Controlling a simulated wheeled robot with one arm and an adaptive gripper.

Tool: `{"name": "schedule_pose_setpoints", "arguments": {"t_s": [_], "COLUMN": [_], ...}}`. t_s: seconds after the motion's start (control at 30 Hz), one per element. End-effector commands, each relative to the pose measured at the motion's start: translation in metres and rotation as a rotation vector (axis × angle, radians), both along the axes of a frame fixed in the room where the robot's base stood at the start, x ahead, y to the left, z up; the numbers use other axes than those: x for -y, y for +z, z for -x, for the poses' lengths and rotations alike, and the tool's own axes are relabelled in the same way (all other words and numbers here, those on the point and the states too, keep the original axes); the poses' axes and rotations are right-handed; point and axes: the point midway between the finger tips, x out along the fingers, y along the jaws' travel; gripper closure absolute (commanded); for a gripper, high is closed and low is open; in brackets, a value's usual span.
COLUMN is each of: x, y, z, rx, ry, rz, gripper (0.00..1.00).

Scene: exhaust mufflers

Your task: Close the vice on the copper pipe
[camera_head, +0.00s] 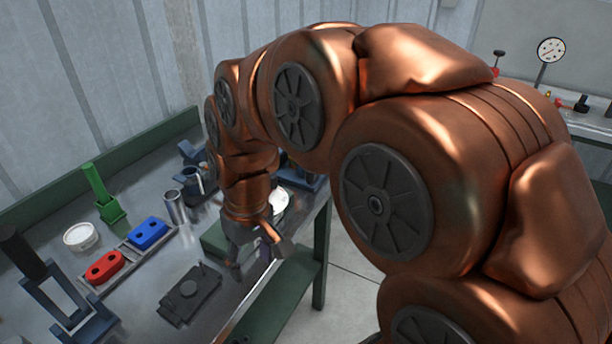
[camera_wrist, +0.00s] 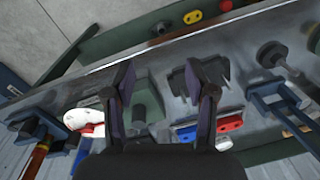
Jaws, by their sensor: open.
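My gripper (camera_head: 262,258) is open and empty, pointing down over the right end of the workbench. In the wrist view its two dark fingers (camera_wrist: 160,82) are spread above a green block (camera_wrist: 148,98). A blue vice-like fixture (camera_wrist: 36,128) with a dark knob is at the left of the wrist view, apart from my fingers. An orange-red rod (camera_wrist: 38,155), possibly the copper pipe, runs down beside it. In the head view a blue part (camera_head: 312,182) shows behind my wrist, mostly hidden by my arm. I cannot tell how far the vice jaws are apart.
The bench holds a red block (camera_head: 103,267), a blue block (camera_head: 149,233), a white round tub (camera_head: 80,237), a green stand (camera_head: 108,205), a black plate (camera_head: 190,291) and a metal cylinder (camera_head: 175,207). A blue frame (camera_head: 55,300) stands front left. A white-red item (camera_wrist: 92,122) lies near the fixture.

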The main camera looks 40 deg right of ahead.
Motion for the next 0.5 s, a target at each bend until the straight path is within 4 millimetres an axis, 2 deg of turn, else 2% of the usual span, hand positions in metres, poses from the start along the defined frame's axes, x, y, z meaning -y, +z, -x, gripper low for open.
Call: {"name": "schedule_pose_setpoints", "arguments": {"t_s": [0.03, 0.2, 0.33, 0.5], "x": [0.015, 0.073, 0.129, 0.215], "y": [-0.003, -0.001, 0.0, -0.003], "z": [-0.021, -0.081, -0.116, -0.145], "rx": [0.03, 0.129, 0.205, 0.295], "ry": [-0.015, -0.043, -0.073, -0.119], "rz": [-0.007, -0.014, -0.002, 0.033], "gripper": [0.44, 0.44, 0.44, 0.44]}}
